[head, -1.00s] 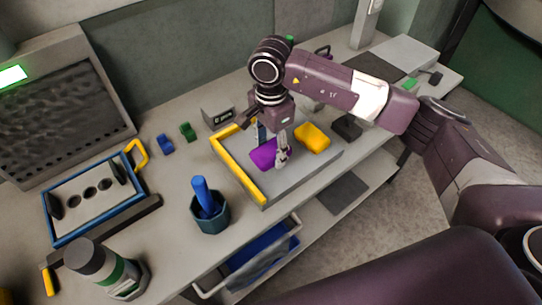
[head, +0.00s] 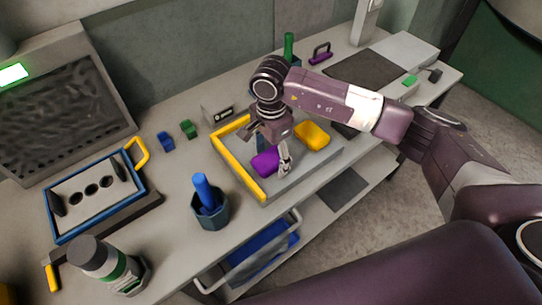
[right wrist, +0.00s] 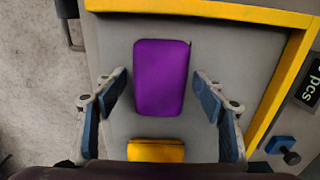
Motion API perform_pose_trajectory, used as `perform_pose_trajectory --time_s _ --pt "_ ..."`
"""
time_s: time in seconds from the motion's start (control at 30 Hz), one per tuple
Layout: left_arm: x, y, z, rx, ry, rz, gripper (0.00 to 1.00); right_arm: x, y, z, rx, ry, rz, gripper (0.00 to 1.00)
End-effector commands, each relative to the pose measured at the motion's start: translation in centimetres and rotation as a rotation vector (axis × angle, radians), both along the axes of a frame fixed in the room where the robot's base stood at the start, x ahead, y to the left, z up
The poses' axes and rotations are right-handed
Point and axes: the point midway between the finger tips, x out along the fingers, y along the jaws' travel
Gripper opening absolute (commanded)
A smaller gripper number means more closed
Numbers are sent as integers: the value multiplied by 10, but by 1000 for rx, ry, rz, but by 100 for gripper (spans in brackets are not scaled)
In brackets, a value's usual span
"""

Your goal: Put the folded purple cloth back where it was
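The folded purple cloth (head: 265,160) lies on the grey tray with yellow edging (head: 247,182) on the bench, partly hidden by my right gripper in the head view. In the right wrist view the purple cloth (right wrist: 161,78) shows whole, lying flat, its long side pointing away from the gripper. My right gripper (head: 272,158) is above it; in the right wrist view its two fingers (right wrist: 163,100) are spread wide, with the cloth in the gap between and beyond them and nothing gripped. A folded yellow cloth (head: 312,136) lies beside it. My left gripper is not in view.
A blue cup with a blue tool (head: 210,208) stands left of the tray. Small blue (head: 166,141) and green (head: 188,129) pieces and a small sign (head: 217,112) are behind it. A blue-framed die (head: 95,195) is further left. A green bottle (head: 289,46) stands behind my arm.

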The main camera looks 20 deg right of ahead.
Motion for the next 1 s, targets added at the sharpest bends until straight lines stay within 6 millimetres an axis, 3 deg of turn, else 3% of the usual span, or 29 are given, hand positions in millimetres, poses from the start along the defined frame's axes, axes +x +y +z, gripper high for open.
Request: perform_pose_trajectory --time_s 0.3,0.7,1.0 --pt "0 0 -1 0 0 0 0 1 0 9 0 -3 0 64" --pt "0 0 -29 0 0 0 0 1 0 92 1 -5 1 64" --pt "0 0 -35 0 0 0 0 0 0 122 0 0 0 64"
